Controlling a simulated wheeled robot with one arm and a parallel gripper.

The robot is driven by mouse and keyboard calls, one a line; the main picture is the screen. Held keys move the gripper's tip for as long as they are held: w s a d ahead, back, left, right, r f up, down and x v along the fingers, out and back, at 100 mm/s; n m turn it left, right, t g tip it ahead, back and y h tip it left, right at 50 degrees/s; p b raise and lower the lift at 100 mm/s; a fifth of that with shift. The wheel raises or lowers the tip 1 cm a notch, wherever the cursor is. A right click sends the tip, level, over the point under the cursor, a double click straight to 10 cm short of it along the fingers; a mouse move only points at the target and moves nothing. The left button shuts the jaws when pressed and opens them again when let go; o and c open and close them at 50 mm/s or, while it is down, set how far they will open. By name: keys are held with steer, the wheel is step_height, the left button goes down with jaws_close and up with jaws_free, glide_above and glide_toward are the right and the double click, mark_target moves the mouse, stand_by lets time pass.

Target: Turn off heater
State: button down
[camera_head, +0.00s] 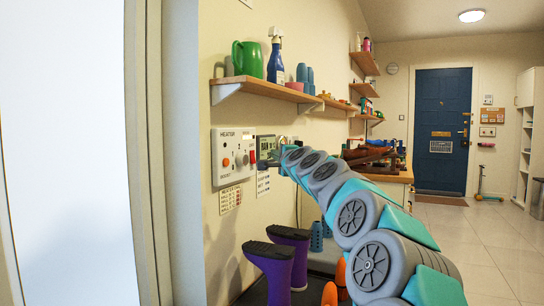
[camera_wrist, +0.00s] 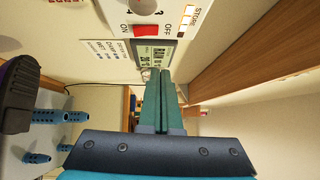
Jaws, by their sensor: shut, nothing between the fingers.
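A white wall panel labelled HEATER (camera_head: 222,142) is at left centre in the head view, with orange and grey round controls. In the wrist view, a white panel at the top edge carries a red switch (camera_wrist: 147,30) marked ON and OFF, with a round knob (camera_wrist: 143,5) above it. Whether this is the heater panel I cannot tell from that view. My gripper (camera_head: 266,163) is just right of the heater panel. Its two teal fingers (camera_wrist: 160,72) are shut and empty, pointing towards a small display (camera_wrist: 151,53) below the switch. I cannot tell whether they touch anything.
A wooden shelf (camera_head: 262,88) above the panel holds a green jug (camera_head: 247,59) and a blue bottle (camera_head: 276,62). Purple boots (camera_head: 272,266) stand below. A counter (camera_head: 393,184) is to the right. Tiled floor is open towards the blue door (camera_head: 441,110).

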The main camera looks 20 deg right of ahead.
steer(key=shift+s+a+r, duration=0.1)
steer(key=shift+s, duration=0.65)
steer(key=shift+s+a+r, duration=0.1)
steer(key=shift+s, duration=0.6)
